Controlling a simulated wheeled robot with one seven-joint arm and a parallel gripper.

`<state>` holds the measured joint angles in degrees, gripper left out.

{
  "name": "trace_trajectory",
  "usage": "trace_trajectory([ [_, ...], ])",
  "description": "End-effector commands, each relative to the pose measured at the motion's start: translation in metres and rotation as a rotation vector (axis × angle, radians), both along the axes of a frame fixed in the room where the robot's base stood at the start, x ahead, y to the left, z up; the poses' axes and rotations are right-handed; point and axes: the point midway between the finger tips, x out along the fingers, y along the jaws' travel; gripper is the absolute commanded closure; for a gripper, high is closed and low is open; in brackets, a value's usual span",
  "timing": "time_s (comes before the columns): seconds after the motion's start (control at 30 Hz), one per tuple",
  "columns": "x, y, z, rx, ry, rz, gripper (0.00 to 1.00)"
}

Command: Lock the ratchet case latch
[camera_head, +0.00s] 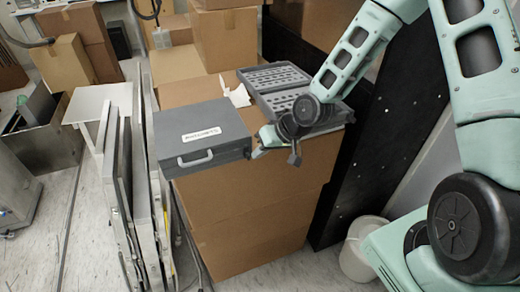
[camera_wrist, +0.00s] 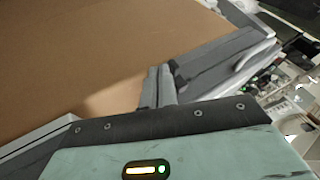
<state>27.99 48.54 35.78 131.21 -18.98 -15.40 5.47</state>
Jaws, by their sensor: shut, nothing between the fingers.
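The dark grey ratchet case (camera_head: 203,130) has a white label and a pale handle (camera_head: 196,160) on its front. It lies closed-looking on a cardboard box. My gripper (camera_head: 255,153) is low at the case's right front corner. In the wrist view, the gripper's two fingers (camera_wrist: 158,82) are together with nothing between them. There the case (camera_wrist: 215,62) lies just right of the fingertips. I cannot tell whether they touch it. I cannot make out the latch in either view.
An open grey case with a slotted insert (camera_head: 273,78) lies behind my gripper on the same cardboard box (camera_head: 250,215). Flat panels (camera_head: 125,185) lean at the left of the box. A dark perforated board (camera_head: 385,150) stands at its right, with a white bin (camera_head: 358,250) on the floor.

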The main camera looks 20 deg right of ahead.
Motion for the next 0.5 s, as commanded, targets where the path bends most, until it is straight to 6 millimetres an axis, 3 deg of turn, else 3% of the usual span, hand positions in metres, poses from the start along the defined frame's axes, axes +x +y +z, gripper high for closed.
trace_trajectory([
  [0.37, 0.000, 0.002, 0.000, 0.000, -0.001, 0.000, 1.00],
  [0.5, 0.000, 0.017, -0.002, -0.001, -0.002, 0.004, 1.00],
])
